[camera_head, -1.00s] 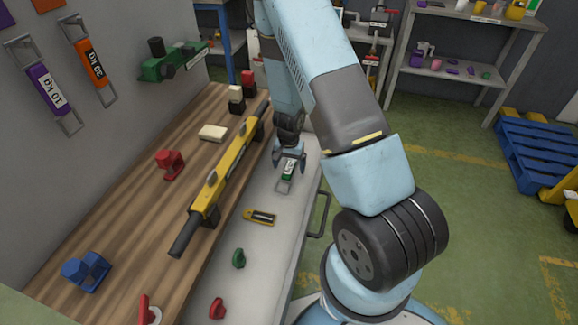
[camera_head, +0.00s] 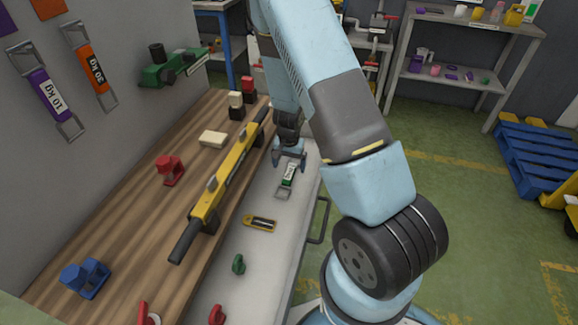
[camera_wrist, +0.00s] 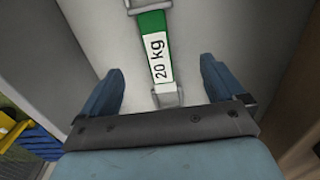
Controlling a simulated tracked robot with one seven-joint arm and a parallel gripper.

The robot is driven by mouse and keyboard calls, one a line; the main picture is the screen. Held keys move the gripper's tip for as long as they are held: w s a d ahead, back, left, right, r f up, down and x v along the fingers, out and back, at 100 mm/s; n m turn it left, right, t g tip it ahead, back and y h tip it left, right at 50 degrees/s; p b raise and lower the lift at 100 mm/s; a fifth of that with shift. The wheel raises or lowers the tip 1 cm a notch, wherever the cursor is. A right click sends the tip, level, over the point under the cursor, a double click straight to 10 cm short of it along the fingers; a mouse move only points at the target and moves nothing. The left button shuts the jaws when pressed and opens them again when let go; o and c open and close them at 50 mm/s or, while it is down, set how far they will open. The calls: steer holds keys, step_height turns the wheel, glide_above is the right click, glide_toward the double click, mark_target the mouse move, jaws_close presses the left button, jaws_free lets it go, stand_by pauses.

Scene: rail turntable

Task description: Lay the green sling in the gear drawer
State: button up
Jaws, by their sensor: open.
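The green sling (camera_head: 289,175), with metal end loops, lies flat on the light-grey floor of the open gear drawer (camera_head: 266,265). In the wrist view the sling (camera_wrist: 154,48) shows a white "20 kg" label, and one metal end reaches down between the fingers. My gripper (camera_head: 289,163) is low over the far part of the drawer, at the far end of the sling. In the wrist view my gripper (camera_wrist: 163,85) is open, a finger on either side of the sling and apart from it.
A yellow tool (camera_head: 260,223), a green piece (camera_head: 239,264) and a red piece (camera_head: 217,314) also lie in the drawer. A wooden bench top (camera_head: 140,215) with a yellow bar (camera_head: 225,180) runs along its left. Purple (camera_head: 47,95) and orange (camera_head: 93,70) slings hang on the wall.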

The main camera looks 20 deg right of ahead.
steer(key=shift+r, duration=1.45)
steer(key=shift+r, duration=0.15)
step_height(320, 180, up, 8)
stand_by(0.8)
stand_by(0.3)
